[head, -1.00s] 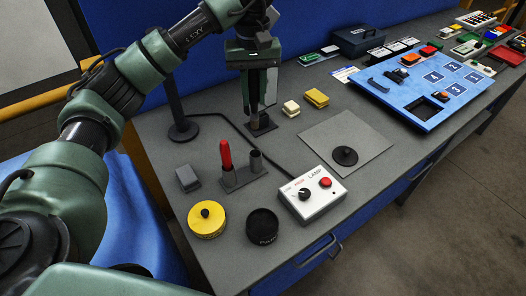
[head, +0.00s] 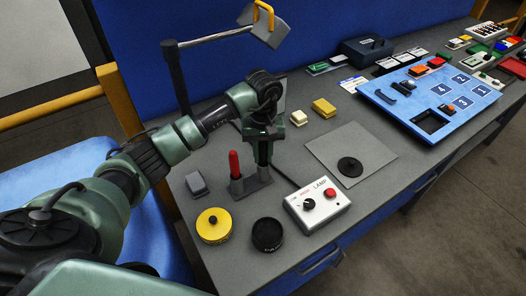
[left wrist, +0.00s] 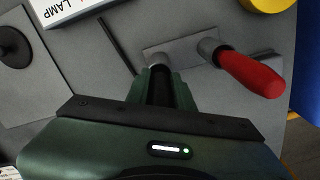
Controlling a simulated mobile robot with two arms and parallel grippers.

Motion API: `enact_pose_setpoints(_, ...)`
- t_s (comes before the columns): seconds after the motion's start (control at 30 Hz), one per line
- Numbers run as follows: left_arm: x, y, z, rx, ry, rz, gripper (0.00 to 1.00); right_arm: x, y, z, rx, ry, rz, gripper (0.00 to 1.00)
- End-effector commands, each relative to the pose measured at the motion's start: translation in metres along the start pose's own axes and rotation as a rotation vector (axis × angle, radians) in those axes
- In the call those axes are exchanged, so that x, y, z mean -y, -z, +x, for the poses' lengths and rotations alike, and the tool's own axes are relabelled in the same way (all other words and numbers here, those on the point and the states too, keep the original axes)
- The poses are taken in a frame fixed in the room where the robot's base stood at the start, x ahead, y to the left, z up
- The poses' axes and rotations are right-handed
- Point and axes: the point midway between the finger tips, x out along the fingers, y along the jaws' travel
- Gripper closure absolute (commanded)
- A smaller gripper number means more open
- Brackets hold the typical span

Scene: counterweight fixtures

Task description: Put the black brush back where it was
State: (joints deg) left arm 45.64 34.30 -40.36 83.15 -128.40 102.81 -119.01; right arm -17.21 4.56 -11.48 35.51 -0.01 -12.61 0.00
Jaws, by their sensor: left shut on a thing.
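My left gripper (head: 262,158) is shut on the black brush (left wrist: 160,86), of which only a dark part shows between the fingers in the left wrist view. The grey two-socket holder (head: 252,186) stands on the bench; it also shows in the left wrist view (left wrist: 178,52). A red-handled tool (head: 234,164) stands upright in its left socket; its handle (left wrist: 250,72) is clear in the left wrist view. My gripper is directly over the holder's right socket. The fingers hide that socket, so I cannot tell how far the brush is inside it. My right gripper is not in view.
A white lamp control box (head: 318,204) stands close to the right of the holder. A grey block (head: 197,184), yellow round container (head: 213,226) and black round container (head: 267,236) stand around it. A lamp (head: 176,75) rises behind my arm. A grey mat (head: 375,145) lies further right.

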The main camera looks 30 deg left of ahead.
Motion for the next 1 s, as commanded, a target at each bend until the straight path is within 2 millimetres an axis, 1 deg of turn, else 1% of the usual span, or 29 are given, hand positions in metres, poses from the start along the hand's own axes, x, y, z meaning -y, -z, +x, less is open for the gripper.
enact_pose_setpoints(0.03,0.000,0.000,0.001,0.000,-0.002,0.000,1.00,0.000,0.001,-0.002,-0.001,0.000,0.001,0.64)
enact_pose_setpoints(0.23,0.000,0.001,0.002,-0.002,-0.002,0.000,1.00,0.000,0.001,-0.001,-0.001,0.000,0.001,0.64)
enact_pose_setpoints(0.37,0.000,0.001,0.006,-0.003,-0.001,0.000,1.00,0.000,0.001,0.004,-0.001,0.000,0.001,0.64)
enact_pose_setpoints(0.4,0.000,0.001,0.005,-0.002,-0.001,0.000,0.72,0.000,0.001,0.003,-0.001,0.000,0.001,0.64)
enact_pose_setpoints(0.47,0.000,0.001,0.004,-0.002,-0.002,0.000,0.56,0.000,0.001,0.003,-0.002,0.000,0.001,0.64)
enact_pose_setpoints(0.77,-0.001,0.000,0.004,-0.002,-0.002,0.000,0.56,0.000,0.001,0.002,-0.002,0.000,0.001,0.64)
enact_pose_setpoints(0.87,-0.001,0.000,0.000,-0.001,-0.002,0.000,0.56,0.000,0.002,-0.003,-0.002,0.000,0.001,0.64)
enact_pose_setpoints(0.93,-0.001,0.002,-0.004,-0.005,-0.003,0.000,0.56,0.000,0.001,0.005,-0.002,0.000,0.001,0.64)
enact_pose_setpoints(1.0,-0.001,0.002,-0.015,-0.008,-0.005,0.001,0.56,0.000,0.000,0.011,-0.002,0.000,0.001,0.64)
